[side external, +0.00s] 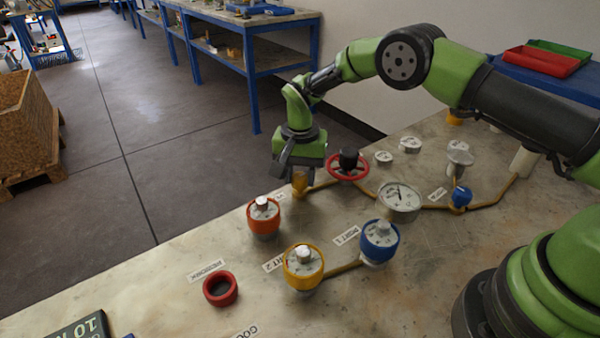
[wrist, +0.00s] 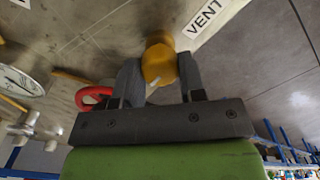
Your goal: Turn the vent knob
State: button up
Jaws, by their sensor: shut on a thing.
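The yellow vent knob (wrist: 158,64) sits between the two dark fingers of my gripper (wrist: 160,78) in the wrist view, with a white VENT label (wrist: 207,18) beside it. In the side external view the knob (side external: 300,184) shows below my gripper (side external: 298,172), near the far edge of the table. My gripper points down and is shut on the knob. A small pale mark shows on the knob's face in the wrist view. In the side view the fingers partly hide the knob's top.
A red handwheel (side external: 348,168) stands close to the right of my gripper. A pressure gauge (side external: 399,200), a blue valve (side external: 461,197) and pipes lie further right. Orange (side external: 264,217), yellow (side external: 303,268) and blue (side external: 380,241) vessels stand nearer, with a red ring (side external: 220,289) at front left.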

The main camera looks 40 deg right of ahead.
aim_at(300, 176)
jog(key=o, duration=0.9)
notch_tip(300, 176, up, 10)
